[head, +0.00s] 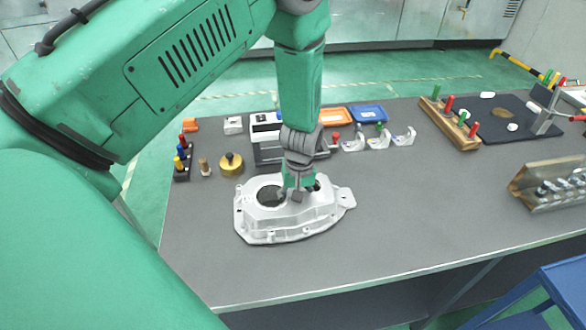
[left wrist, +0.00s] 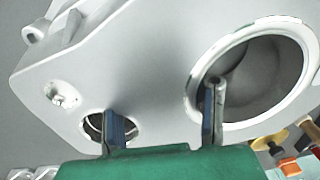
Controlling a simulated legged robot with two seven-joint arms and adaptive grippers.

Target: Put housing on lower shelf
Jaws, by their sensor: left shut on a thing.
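The silver aluminium housing (head: 275,225) lies on the grey workbench (head: 400,215), near its front left part. My left gripper (head: 299,190) comes down on it from above and is shut on its top wall beside the large round opening. In the left wrist view the housing (left wrist: 150,70) fills most of the picture. One finger of my left gripper (left wrist: 163,128) goes into the small hole and the other into the large round opening. I cannot tell whether the housing touches the bench. The lower shelf (head: 330,315) shows partly as a dark area under the bench top. My right gripper is not in view.
A brass weight (head: 231,164), a rack of coloured pegs (head: 181,160), and orange (head: 338,115) and blue (head: 368,112) trays stand behind the housing. A wooden peg block (head: 449,124) and a metal holder (head: 550,184) are at right. A blue frame (head: 565,285) stands front right. The bench right of the housing is clear.

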